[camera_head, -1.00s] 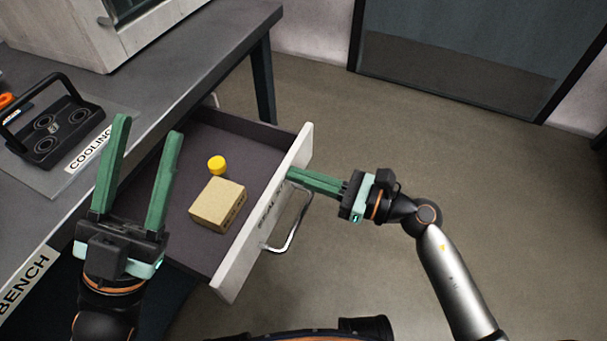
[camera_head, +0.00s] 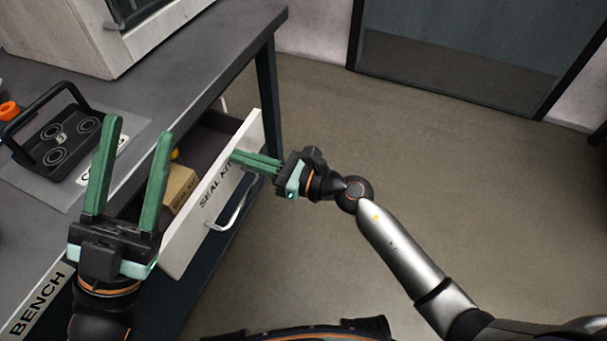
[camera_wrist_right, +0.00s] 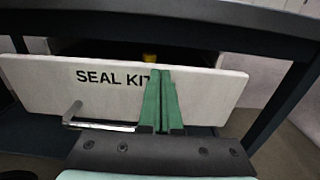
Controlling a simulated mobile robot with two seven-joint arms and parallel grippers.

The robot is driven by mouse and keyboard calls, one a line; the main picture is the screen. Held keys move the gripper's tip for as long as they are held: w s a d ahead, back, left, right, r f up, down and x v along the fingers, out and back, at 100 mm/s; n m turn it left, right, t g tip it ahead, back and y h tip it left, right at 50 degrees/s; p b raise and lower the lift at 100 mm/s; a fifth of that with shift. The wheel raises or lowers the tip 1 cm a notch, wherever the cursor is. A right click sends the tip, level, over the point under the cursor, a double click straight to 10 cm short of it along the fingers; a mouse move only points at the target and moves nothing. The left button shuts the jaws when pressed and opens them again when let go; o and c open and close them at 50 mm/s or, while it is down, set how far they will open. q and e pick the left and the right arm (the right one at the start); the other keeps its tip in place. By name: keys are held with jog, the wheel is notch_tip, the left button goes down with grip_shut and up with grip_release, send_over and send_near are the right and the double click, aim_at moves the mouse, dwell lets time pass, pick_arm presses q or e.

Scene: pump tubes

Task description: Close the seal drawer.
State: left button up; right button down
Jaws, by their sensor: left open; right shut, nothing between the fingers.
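The seal drawer (camera_head: 190,229) is partly open under the bench, its white front marked SEAL KIT and fitted with a metal handle (camera_head: 232,211). Inside lie a tan box (camera_head: 181,185) and a yellow cap (camera_head: 175,154), mostly hidden behind the front. My right gripper (camera_head: 236,157) is shut and empty, its fingertips at the upper part of the drawer front, right of the handle. The right wrist view shows the fingers (camera_wrist_right: 161,75) against the white front (camera_wrist_right: 205,92), beside the lettering. My left gripper (camera_head: 134,135) is open and empty, above the bench's front edge, left of the drawer.
The grey bench top (camera_head: 205,60) holds a black carrier (camera_head: 52,135) on a mat and an orange ring (camera_head: 9,111). A bench leg (camera_head: 267,95) stands just beyond the drawer's far end. The floor (camera_head: 420,190) to the right is clear.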

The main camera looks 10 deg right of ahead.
aim_at(224, 153)
jog(key=x, duration=0.6)
jog(key=shift+a+b, duration=0.15)
jog(key=shift+b, duration=0.15)
jog(key=shift+w+a, duration=0.4)
jog(key=shift+a, duration=0.15)
jog(key=shift+a+r, duration=0.1)
jog(key=shift+r, duration=0.05)
jog(key=shift+r, duration=0.1)
